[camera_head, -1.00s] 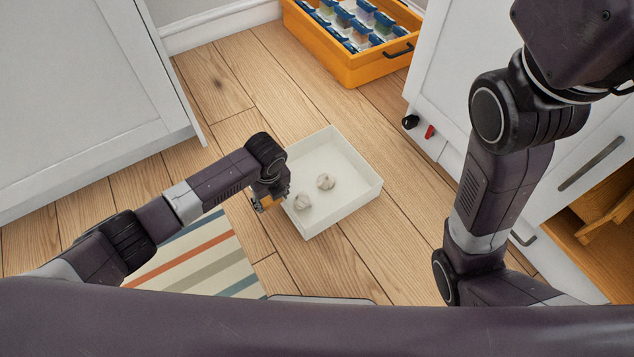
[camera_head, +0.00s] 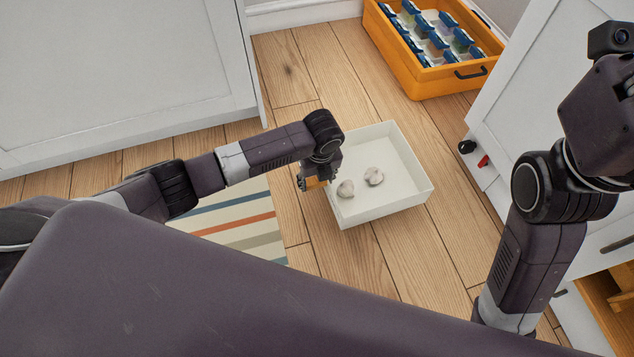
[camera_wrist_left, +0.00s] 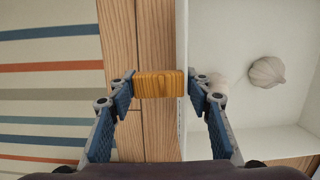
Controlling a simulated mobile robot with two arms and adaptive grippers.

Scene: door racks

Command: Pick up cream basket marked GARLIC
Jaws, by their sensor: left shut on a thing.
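The cream basket (camera_head: 413,194) is a shallow open box with two garlic bulbs (camera_head: 360,182) inside. No GARLIC lettering is readable from here. My left gripper (camera_head: 317,183) is at the basket's left wall. In the left wrist view its fingers (camera_wrist_left: 160,86) are shut on an orange-brown wooden piece (camera_wrist_left: 158,84) at the outer side of the basket's wall (camera_wrist_left: 182,60). The right-hand finger is over the basket's inner side. Whether the basket touches the floor I cannot tell. My right arm is at the right, its gripper out of frame.
An orange crate (camera_head: 425,84) with several blue-lidded containers stands at the back. White cabinets (camera_head: 110,65) flank the wooden floor (camera_head: 330,85) left and right. A striped rug (camera_head: 238,222) lies left of the basket. Floor behind the basket is clear.

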